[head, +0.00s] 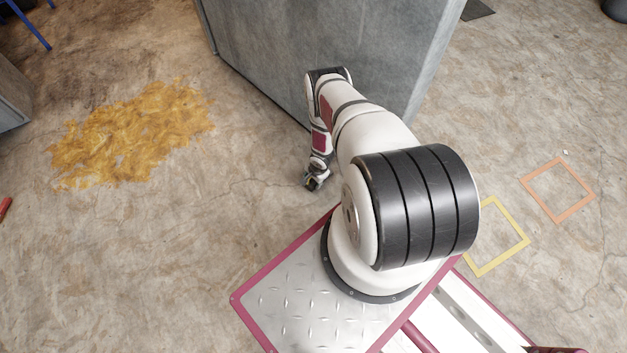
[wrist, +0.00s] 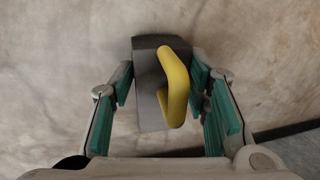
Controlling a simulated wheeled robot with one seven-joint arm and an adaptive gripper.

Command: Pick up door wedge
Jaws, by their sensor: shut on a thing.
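The door wedge (wrist: 148,88) is a dark grey block with a yellow handle-like part (wrist: 174,85) on it. In the wrist view it sits between the green-padded fingers of my gripper (wrist: 160,92), which is shut on it. In the head view my gripper (head: 312,184) is small and hangs low over the concrete floor, left of my arm's base. The wedge can hardly be made out there. I cannot tell whether the wedge still touches the floor.
A large grey cabinet-like block (head: 330,50) stands behind my arm. A yellow-brown spill (head: 135,135) covers the floor at left. A yellow square (head: 525,243) and an orange square (head: 590,195) mark the floor at right. Bare floor lies between spill and gripper.

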